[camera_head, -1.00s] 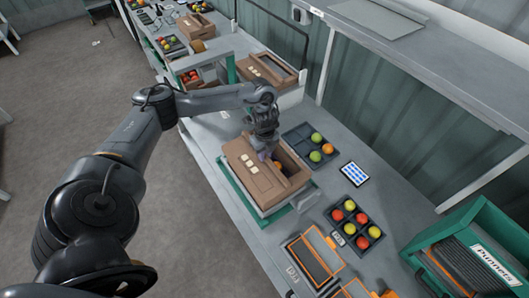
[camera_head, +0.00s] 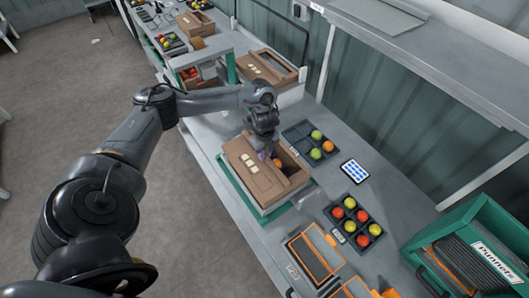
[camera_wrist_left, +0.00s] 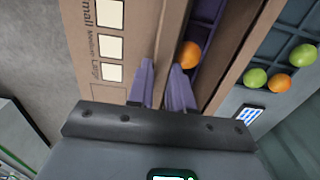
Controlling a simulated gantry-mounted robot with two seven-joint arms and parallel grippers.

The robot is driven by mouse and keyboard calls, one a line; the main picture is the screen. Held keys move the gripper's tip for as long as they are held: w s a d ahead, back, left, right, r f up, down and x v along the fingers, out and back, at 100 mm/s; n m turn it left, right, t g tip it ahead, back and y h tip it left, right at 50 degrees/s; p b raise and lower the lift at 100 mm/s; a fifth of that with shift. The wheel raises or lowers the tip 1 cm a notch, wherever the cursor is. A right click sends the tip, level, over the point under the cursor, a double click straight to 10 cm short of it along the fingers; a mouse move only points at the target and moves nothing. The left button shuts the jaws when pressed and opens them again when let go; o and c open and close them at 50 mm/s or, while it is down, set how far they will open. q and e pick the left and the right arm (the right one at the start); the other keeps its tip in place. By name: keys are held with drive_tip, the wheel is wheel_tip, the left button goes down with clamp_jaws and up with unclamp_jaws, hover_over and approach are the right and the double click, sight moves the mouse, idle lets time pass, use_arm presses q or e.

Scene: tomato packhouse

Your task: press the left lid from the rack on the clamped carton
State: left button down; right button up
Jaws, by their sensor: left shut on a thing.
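The brown carton (camera_head: 262,186) sits on a green-edged base on the table, with an open slot at its right side. A brown cardboard panel (camera_head: 241,160) with white label squares covers its left part. My left gripper (camera_head: 265,155) points down at the panel's edge beside the slot. In the left wrist view, its two fingers (camera_wrist_left: 163,88) stand either side of a brown cardboard strip; I cannot tell if this strip is a lid or part of the carton. An orange fruit (camera_wrist_left: 188,55) shows inside the purple-lined slot. My right gripper is not in view. I cannot identify a lid rack for certain.
Two orange-edged dark panels (camera_head: 315,256) lie at the near table end. Trays of fruit (camera_head: 353,222) (camera_head: 301,129) and a tablet (camera_head: 355,172) lie right of the carton. A green punnet box (camera_head: 472,232) stands at the right. Another carton (camera_head: 272,66) stands behind.

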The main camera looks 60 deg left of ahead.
use_arm(q)
drive_tip(key=shift+f, duration=0.1)
idle(0.3)
drive_tip(key=shift+f+b, duration=0.3)
drive_tip(key=shift+f, duration=0.1)
drive_tip(key=c, duration=0.9)
unclamp_jaws()
drive_tip(key=shift+c, duration=0.2)
drive_tip(key=c, duration=0.3)
drive_tip(key=shift+r, duration=0.1)
wheel_tip(320, 180, up, 4)
drive_tip(key=p, duration=0.4)
wheel_tip(320, 180, up, 4)
drive_tip(key=p, duration=0.4)
